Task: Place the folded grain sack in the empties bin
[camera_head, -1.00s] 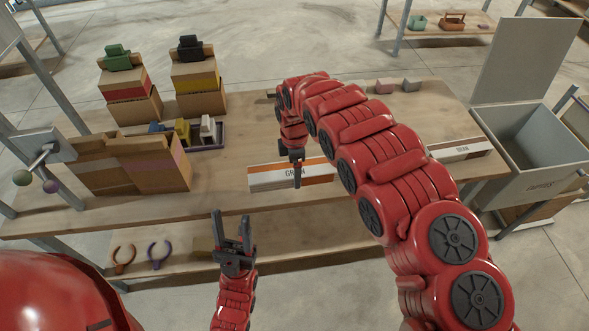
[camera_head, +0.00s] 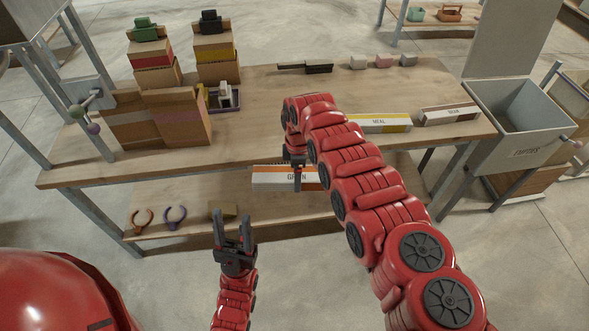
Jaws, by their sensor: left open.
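The folded grain sack (camera_head: 270,178), white with an orange end and a GRAIN label, hangs in front of the table's front edge. My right gripper (camera_head: 297,176) is shut on it, with one dark finger across its front face; the other finger is hidden. The empties bin (camera_head: 490,150) is a grey box at the right end of the table, its lid up and its top open. Its inside looks empty where I can see in. My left gripper (camera_head: 232,228) is open and empty, low in the middle, left of the sack.
A yellow-banded MEAL sack (camera_head: 380,124) and a BRAN-like labelled sack (camera_head: 450,115) lie on the table (camera_head: 260,110) at right. Cardboard boxes (camera_head: 160,120) stand at left. Small blocks and a dark tool (camera_head: 305,68) lie at the back. The lower shelf (camera_head: 190,222) holds two ring tools.

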